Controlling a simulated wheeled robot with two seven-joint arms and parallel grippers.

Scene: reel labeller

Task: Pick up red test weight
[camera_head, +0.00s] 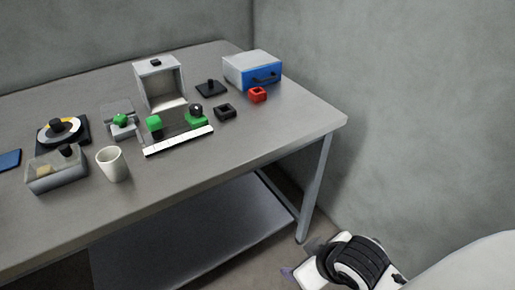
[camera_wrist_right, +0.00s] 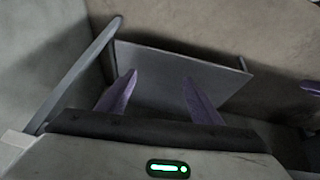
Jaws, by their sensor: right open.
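A small red block with a hollow top (camera_head: 257,95), which looks like the red test weight, stands on the table near its far right corner, in front of a blue and grey box. My right gripper (camera_wrist_right: 156,95) is open and empty in the right wrist view, its two purple fingers apart. In the head view my right arm is at the lower right, well below and to the right of the tabletop, far from the red block. The red block does not show in the right wrist view. My left gripper is not in view.
The blue box (camera_head: 253,70) stands behind the red block. A black square ring (camera_head: 224,112) and a black knobbed plate (camera_head: 210,88) are to its left. An open grey housing (camera_head: 148,84), white cup (camera_head: 112,164) and clear bin (camera_head: 45,180) stand further left. Walls close in behind and right.

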